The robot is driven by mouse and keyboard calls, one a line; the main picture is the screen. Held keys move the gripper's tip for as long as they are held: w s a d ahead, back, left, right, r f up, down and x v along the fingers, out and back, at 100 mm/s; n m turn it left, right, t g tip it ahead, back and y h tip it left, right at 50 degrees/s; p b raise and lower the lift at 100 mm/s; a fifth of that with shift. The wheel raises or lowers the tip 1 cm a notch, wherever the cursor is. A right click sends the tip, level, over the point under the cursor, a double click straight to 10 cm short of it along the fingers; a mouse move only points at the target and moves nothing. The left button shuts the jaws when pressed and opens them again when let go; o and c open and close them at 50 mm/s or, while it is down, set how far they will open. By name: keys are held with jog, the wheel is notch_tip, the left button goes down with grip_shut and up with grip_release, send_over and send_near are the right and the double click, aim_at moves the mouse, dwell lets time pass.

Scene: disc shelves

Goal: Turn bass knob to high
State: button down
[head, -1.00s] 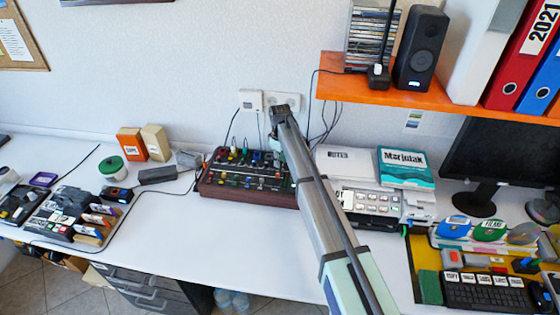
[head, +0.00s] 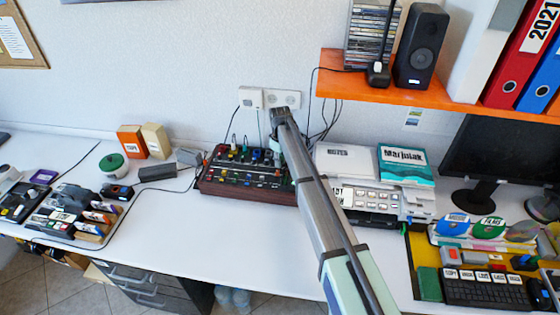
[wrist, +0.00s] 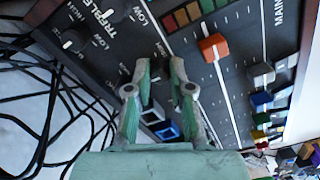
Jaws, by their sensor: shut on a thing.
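The mixer (head: 245,182) is a dark panel with wooden sides and coloured controls, against the wall. It fills much of the wrist view (wrist: 225,105). My gripper (wrist: 160,66) is over its panel, with green-grey fingers closed around a small dark knob, which I take to be the bass knob; the fingers hide most of it and its label is not readable. A knob (wrist: 72,42) and another knob (wrist: 115,12) with light pointer marks sit beside the treble, low and high lettering. In the head view my arm covers the mixer's right end and the fingertips are hidden.
A red slider (wrist: 213,46) and several coloured controls lie right of the fingers in the wrist view. Black cables (wrist: 45,110) lie at the left. The white printer (head: 380,200) stands right of the mixer. An orange shelf (head: 450,97) hangs above. The desk front (head: 230,235) is clear.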

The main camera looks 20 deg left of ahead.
jog(key=shift+m, duration=0.4)
jog(key=m+b, duration=0.2)
jog(key=m, duration=0.2)
jog(key=shift+f+m+b, duration=0.1)
jog(key=shift+m+b, duration=0.3)
jog(key=m+b, duration=0.2)
jog(key=m, duration=0.8)
jog(key=shift+m+b, duration=0.3)
jog(key=shift+b, duration=0.1)
jog(key=shift+a+m, duration=0.1)
jog(key=shift+m, duration=1.6)
jog(key=c, duration=1.3)
grip_release()
